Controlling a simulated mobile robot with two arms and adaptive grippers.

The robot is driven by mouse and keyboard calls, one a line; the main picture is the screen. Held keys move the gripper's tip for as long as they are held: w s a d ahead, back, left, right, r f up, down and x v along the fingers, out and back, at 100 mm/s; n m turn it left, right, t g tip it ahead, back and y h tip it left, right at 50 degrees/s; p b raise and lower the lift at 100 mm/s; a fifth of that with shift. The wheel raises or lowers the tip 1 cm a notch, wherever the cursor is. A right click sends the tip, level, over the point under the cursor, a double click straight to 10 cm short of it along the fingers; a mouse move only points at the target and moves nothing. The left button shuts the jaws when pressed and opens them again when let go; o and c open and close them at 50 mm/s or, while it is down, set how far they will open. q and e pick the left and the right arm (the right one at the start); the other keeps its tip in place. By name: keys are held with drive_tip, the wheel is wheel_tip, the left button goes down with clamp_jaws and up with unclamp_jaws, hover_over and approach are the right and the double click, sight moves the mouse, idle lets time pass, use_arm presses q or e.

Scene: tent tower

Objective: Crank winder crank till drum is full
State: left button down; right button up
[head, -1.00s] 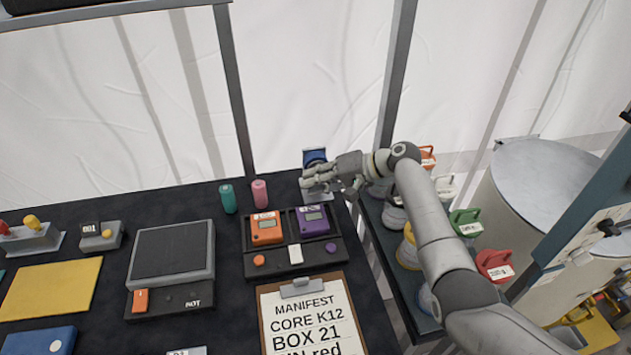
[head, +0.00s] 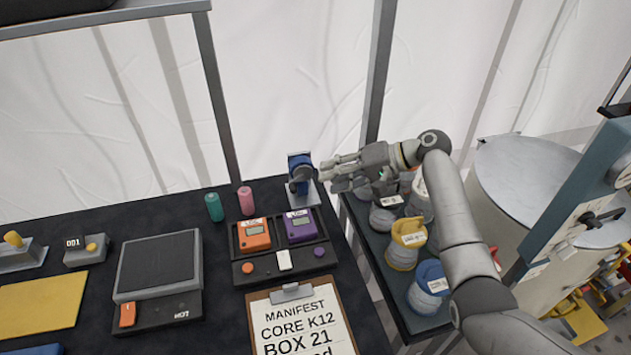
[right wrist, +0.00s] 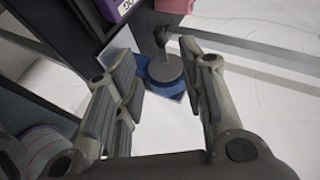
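The winder (head: 300,170) is a small blue device on a pale grey base at the back right corner of the dark table. In the right wrist view the winder (right wrist: 170,88) shows its blue body and a round dark grey part, with a dark knob-like piece beside it. I cannot tell which part is the crank or how full the drum is. My right gripper (head: 328,176) is just right of the winder, pointing left at it. Its fingers stand apart with nothing between them, and the winder lies beyond the gap. My left gripper is out of view.
Orange (head: 254,235) and purple (head: 299,226) boxes sit in a dark tray in front of the winder. Teal (head: 214,207) and pink (head: 246,200) cylinders stand left of it. A side shelf with several lidded jars, including a yellow-topped one (head: 406,243), lies under my right arm.

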drive_tip(key=shift+v, duration=1.25)
